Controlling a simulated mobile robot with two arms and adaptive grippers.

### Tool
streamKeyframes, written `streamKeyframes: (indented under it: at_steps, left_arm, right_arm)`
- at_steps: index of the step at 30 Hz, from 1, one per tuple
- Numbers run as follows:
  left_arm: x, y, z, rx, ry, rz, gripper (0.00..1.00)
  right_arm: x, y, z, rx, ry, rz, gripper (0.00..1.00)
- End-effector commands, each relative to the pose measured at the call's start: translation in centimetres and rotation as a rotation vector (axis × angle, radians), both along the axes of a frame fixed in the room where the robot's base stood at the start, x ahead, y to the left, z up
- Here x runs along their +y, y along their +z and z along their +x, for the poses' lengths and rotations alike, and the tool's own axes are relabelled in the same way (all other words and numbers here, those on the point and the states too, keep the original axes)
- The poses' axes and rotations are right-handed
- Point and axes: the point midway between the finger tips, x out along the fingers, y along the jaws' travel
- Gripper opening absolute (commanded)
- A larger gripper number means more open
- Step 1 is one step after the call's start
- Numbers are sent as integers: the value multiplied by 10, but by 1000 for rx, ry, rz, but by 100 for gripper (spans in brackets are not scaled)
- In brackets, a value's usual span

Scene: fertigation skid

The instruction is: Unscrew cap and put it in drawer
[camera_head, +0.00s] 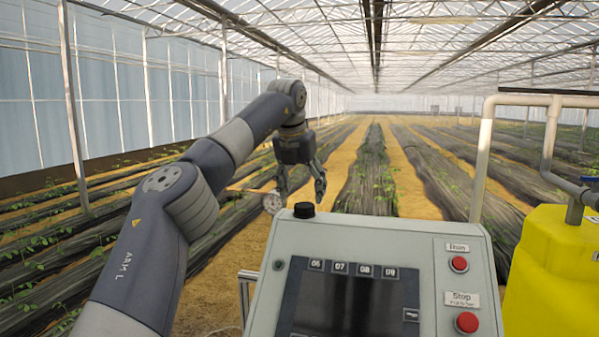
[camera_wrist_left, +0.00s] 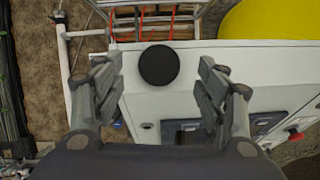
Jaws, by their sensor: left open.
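A black round cap (camera_head: 304,210) sits on the top left of the grey control box (camera_head: 390,235). In the left wrist view the cap (camera_wrist_left: 159,65) shows from above, between and a little beyond the fingertips. My left gripper (camera_head: 301,185) is open and empty, pointing down, just above the cap. Its two fingers show on either side in the left wrist view (camera_wrist_left: 160,80), apart from the cap. My right gripper is not in view. I cannot make out a drawer for certain.
The box front carries a dark screen (camera_head: 345,305) and red buttons, including a Stop button (camera_head: 467,322). A yellow tank (camera_head: 550,275) with grey pipes (camera_head: 483,160) stands at the right. Planted rows lie behind. The air around the gripper looks free.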

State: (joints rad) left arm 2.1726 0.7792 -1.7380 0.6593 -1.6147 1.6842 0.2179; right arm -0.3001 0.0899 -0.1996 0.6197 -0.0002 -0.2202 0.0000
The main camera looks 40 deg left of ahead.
Motion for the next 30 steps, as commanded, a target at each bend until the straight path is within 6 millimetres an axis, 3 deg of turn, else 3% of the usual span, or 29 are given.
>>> streamKeyframes:
  at_steps: [9, 19, 25, 30]
  left_arm:
    - [5, -33, 13, 0, 1, -1, 66]
    - [6, -37, 14, -1, 1, -1, 66]
    - [6, -37, 14, -1, 1, -1, 23]
    - [6, -37, 14, -1, 5, 0, 20]
  right_arm:
    - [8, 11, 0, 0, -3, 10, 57]
    - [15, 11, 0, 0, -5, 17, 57]
    - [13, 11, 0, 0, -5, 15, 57]
    - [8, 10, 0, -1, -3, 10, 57]
